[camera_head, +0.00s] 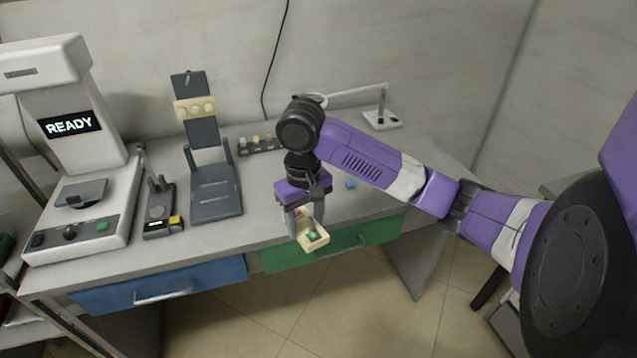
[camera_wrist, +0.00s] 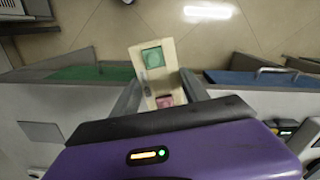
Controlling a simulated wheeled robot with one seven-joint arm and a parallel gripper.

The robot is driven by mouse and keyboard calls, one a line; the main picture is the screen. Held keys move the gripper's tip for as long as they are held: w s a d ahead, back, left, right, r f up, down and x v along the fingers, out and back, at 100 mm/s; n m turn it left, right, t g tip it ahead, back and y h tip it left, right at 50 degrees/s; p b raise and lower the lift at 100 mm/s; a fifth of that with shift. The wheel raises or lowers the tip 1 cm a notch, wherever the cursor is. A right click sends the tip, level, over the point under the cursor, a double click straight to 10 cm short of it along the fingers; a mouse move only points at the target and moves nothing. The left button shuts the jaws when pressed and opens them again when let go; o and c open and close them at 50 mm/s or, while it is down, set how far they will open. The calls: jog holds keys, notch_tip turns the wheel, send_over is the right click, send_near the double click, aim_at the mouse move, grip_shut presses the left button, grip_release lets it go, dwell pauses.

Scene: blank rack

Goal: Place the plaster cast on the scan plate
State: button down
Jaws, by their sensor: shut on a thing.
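My gripper (camera_head: 305,224) is shut on a small cream holder (camera_head: 321,242) with a green and a pink square piece in it. It hangs tilted in front of the table edge, above the green drawer. In the wrist view the holder (camera_wrist: 158,80) sits between my fingers (camera_wrist: 160,90). A scanner-like machine (camera_head: 75,150) at the left reads READY. A dark grey plate (camera_head: 82,191) on its base looks like the scan plate and is bare. A cream piece with round bumps (camera_head: 195,108) is on a grey upright stand (camera_head: 203,134). I cannot tell which cream thing is the plaster cast.
A small dark device (camera_head: 158,212) stands between machine and stand. A dark strip with small pieces (camera_head: 260,144) lies at the back. Below are blue (camera_head: 200,277) and green (camera_head: 290,257) drawers.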

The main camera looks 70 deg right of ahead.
jog(key=w+a+f+n, duration=0.2)
jog(key=a+f+n, duration=0.1)
jog(key=a+f, duration=1)
jog(key=w+a+f+n, duration=0.2)
jog(key=a+f+n, duration=0.1)
jog(key=a+f, duration=1)
notch_tip(320, 180, down, 6)
jog(key=shift+w+a+r+n, duration=0.1)
jog(key=shift+w+a+n, duration=0.15)
jog(key=shift+a+n, duration=0.15)
jog(key=shift+w, duration=0.1)
